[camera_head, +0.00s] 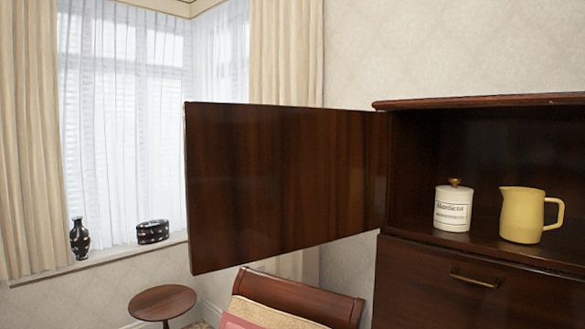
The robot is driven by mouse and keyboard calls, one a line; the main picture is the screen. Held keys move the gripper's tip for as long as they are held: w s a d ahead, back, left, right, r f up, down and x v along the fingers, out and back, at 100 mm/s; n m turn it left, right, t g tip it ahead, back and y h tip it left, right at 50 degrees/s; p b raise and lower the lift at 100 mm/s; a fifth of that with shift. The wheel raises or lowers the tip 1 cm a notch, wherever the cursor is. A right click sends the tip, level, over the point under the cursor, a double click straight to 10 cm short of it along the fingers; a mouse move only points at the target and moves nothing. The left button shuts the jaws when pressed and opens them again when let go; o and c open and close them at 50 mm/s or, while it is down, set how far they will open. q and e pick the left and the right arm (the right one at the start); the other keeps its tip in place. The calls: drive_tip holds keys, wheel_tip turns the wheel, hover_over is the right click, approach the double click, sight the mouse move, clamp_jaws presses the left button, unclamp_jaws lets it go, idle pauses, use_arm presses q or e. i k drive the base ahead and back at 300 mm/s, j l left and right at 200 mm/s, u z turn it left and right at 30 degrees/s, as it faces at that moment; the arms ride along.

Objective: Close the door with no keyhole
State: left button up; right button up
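A dark brown wooden cabinet door (285,180) stands wide open to the left of the cabinet (480,101). It is joined at the compartment's left edge. No keyhole shows on the face of the door that I see. The open compartment (480,150) holds a white lidded jar (453,208) and a yellow jug (524,215). Neither of my grippers is in view.
Below the compartment is a shut drawer front with a brass handle (474,278). A small round table (162,303) and a cushioned wooden seat (290,298) stand below the door. A dark vase (79,239) and a patterned box (153,231) sit on the windowsill.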

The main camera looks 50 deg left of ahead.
sight(262, 182)
drive_tip(key=k+j+z, duration=0.1)
drive_tip(key=j, duration=0.4)
drive_tip(key=k+j+z, duration=0.1)
drive_tip(key=j, duration=0.45)
drive_tip(key=k+j+z, duration=0.1)
drive_tip(key=j, duration=0.4)
drive_tip(key=k+j+z, duration=0.1)
drive_tip(key=j, duration=0.4)
drive_tip(key=k+j+z, duration=0.1)
drive_tip(key=j, duration=0.35)
drive_tip(key=k+j+z, duration=0.1)
drive_tip(key=k+j, duration=0.2)
drive_tip(key=j, duration=0.2)
drive_tip(key=k+j+z, duration=0.1)
drive_tip(key=j, duration=0.35)
drive_tip(key=k+j+z, duration=0.1)
drive_tip(key=k+j, duration=0.2)
drive_tip(key=j, duration=0.15)
